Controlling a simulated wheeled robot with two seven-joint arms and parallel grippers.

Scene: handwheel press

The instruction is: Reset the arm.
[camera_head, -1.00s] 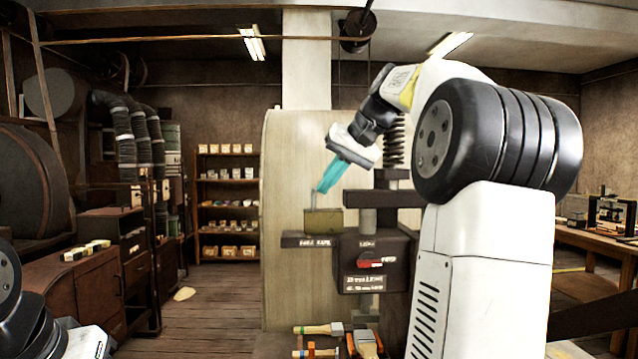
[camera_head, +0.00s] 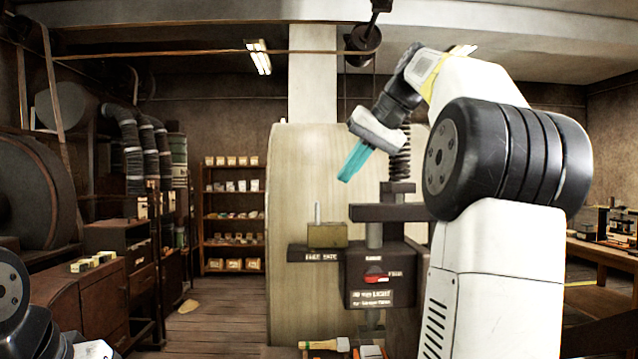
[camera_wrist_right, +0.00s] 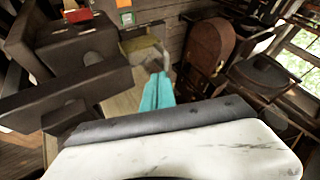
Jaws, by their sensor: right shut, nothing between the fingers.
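My right gripper (camera_head: 345,178), with teal fingers, is shut and empty. It hangs in the air above and to the right of a brass-coloured block (camera_head: 327,236) with an upright metal pin (camera_head: 317,212). The block sits on the left plate of the dark press (camera_head: 370,265). A red switch (camera_head: 375,279) is on the press front, with labels around it. In the right wrist view the teal fingers (camera_wrist_right: 157,92) point toward the block (camera_wrist_right: 142,50), apart from it. My left arm shows only partly at the lower left; its gripper is out of view.
A dark horizontal bar (camera_head: 388,212) and a coiled spring (camera_head: 400,160) stand just right of the gripper. A pale curved panel (camera_head: 300,170) is behind. Tools with wooden handles (camera_head: 325,345) lie below the press. Air left of the gripper is clear.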

